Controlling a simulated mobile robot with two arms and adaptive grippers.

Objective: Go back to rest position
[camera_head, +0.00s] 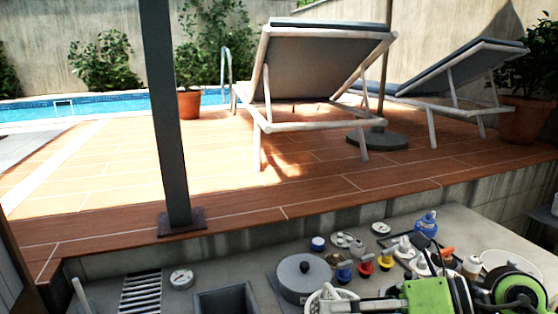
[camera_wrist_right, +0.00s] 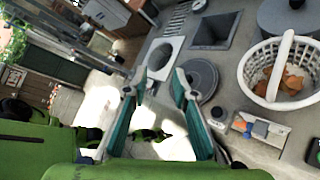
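My right gripper (camera_wrist_right: 160,82) shows in the right wrist view with its two teal fingers spread apart. Nothing is between the fingers, and they are above the floor and beside the counter edge. In the head view my green right arm (camera_head: 428,296) reaches in low at the right, in front of the counter; its fingers are hard to make out there. My left gripper is not in view.
The grey counter (camera_head: 230,262) holds a grey pot (camera_head: 303,277), a square basin (camera_head: 226,300), a slotted grate (camera_head: 141,291) and several bottles and knobs. A white basket (camera_wrist_right: 243,72) with orange-brown contents stands on it. A dark post (camera_head: 165,120) rises from the tiled deck behind.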

